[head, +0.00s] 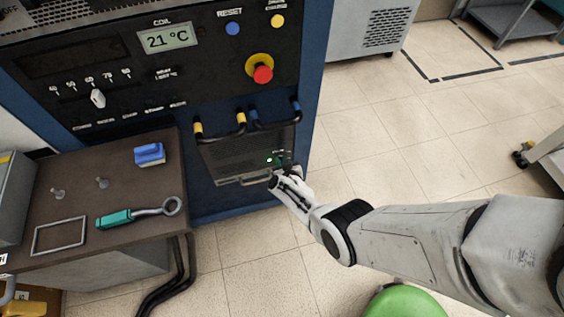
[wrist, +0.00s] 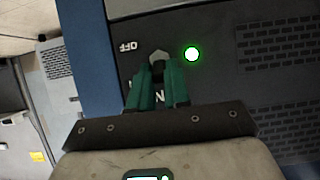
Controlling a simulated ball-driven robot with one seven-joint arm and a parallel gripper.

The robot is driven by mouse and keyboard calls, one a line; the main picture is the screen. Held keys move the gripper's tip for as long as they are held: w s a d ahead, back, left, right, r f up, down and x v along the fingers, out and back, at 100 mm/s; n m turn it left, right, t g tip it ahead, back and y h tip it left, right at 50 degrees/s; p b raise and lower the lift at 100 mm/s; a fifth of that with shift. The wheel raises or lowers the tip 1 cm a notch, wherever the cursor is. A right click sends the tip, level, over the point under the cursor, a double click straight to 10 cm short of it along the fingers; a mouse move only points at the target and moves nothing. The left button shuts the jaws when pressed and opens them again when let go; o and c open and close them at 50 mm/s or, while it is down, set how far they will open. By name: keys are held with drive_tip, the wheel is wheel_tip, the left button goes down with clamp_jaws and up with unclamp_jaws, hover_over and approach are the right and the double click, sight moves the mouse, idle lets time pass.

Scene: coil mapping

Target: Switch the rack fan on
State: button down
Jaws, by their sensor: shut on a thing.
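The rack fan's dark vented panel (head: 232,158) sits low on the blue-framed cabinet. A small green lamp (head: 269,160) glows on it, and the lamp also shows in the wrist view (wrist: 192,54). My gripper (head: 284,173) is at the panel's lower right. In the wrist view its teal fingers (wrist: 158,82) are shut on a small toggle switch (wrist: 158,59) to the left of the lamp. The word OFF is by the fingers' upper left. Another label below is mostly hidden, with an N showing. The fingers hide much of the lever, so I cannot tell its tilt.
A pull handle (head: 243,180) runs along the panel's bottom edge. Black hoses with yellow and blue ends (head: 241,119) loop above it. A red stop button (head: 263,74) is higher up. A bench (head: 75,180) with a teal-handled tool stands left.

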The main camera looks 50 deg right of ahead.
drive_tip(key=c, duration=1.1)
unclamp_jaws()
drive_tip(key=shift+p+v, duration=4.5)
drive_tip(key=shift+v, duration=0.9)
drive_tip(key=shift+w, duration=0.1)
